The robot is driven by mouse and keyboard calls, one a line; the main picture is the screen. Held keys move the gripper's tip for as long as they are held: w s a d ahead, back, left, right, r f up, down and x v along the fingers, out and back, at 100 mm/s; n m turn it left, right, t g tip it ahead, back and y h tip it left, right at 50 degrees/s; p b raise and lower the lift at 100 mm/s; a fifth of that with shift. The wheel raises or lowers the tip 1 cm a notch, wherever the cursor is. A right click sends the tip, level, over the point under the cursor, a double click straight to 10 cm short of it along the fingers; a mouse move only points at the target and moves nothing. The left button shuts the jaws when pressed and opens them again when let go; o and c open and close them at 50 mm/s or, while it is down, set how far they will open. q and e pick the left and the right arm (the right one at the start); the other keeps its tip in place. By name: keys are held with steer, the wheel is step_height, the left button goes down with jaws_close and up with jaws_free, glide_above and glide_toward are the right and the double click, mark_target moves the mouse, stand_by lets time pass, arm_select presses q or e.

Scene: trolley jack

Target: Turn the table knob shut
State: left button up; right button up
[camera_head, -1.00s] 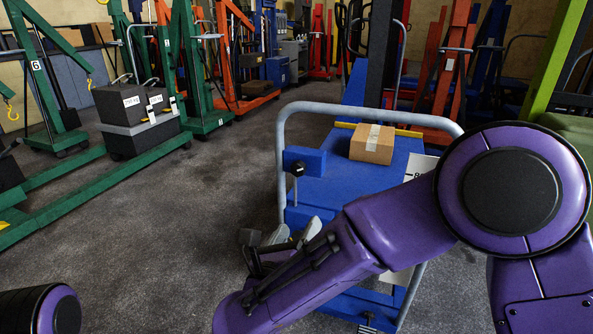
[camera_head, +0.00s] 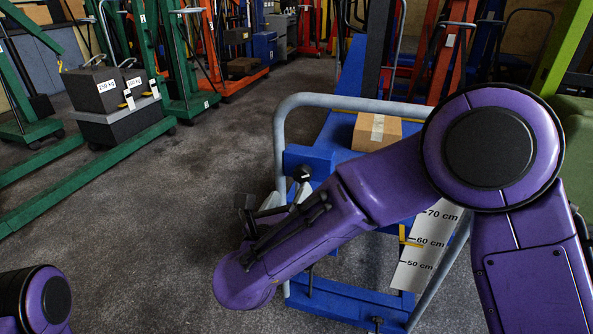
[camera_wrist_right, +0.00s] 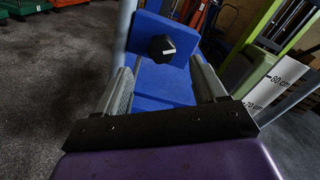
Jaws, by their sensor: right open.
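The blue lift table (camera_head: 335,133) stands ahead with a grey tubular handle frame (camera_head: 279,150). A small black knob (camera_head: 301,174) sits on a blue plate by the left handle post. In the right wrist view the dark, faceted knob (camera_wrist_right: 161,48) shows face-on against the blue plate (camera_wrist_right: 170,25). My right gripper (camera_head: 276,200) is open and empty, just left of and below the knob. In the wrist view its grey fingers (camera_wrist_right: 164,74) stand apart with the knob beyond and between them, not visibly touched. My left gripper is not in view.
A cardboard box (camera_head: 376,131) lies on the table top. A height scale (camera_head: 425,247) with a yellow pointer stands at the table's right. Green cranes with grey weights (camera_head: 97,91) are at left. Grey floor (camera_head: 150,230) between is clear.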

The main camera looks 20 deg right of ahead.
mark_target(301, 176)
steer(key=x, duration=0.8)
steer(key=shift+w+d, duration=0.1)
steer(key=shift+d, duration=0.15)
steer(key=c, duration=1)
